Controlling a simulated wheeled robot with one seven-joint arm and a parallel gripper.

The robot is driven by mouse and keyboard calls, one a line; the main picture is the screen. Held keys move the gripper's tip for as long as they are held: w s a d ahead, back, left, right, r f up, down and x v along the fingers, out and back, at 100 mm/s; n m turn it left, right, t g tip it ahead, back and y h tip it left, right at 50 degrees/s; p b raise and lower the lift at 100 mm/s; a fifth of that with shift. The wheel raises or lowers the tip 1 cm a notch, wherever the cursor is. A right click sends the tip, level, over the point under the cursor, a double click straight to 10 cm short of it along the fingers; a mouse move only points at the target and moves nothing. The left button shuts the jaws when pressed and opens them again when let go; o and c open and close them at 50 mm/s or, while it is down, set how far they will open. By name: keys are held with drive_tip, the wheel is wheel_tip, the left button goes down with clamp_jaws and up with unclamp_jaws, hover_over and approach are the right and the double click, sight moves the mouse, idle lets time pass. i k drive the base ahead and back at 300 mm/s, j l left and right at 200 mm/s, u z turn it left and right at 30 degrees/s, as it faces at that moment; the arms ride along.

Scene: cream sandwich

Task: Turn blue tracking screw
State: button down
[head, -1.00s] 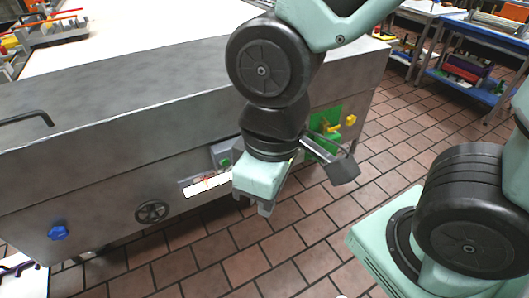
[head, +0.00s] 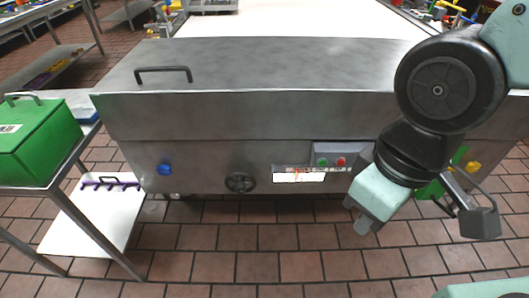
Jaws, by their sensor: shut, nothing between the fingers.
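The blue tracking screw (head: 164,169) is a small blue knob on the front panel of the steel machine (head: 280,120), near its left end. My gripper (head: 361,222) hangs at the right in front of the machine, pointing down toward the floor. It is well to the right of the blue screw and apart from it. Its fingers look close together and hold nothing visible.
A black handwheel (head: 240,182) and a button box (head: 338,156) with green and red buttons sit on the panel between screw and gripper. A yellow knob (head: 473,168) is at the right. A green box (head: 36,142) stands on a table at the left. Tiled floor in front is clear.

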sight(164, 170)
drive_tip(key=u, duration=0.45)
drive_tip(key=i+u, duration=0.15)
drive_tip(key=u, duration=0.7)
drive_tip(key=i+u, duration=0.15)
drive_tip(key=u, duration=0.3)
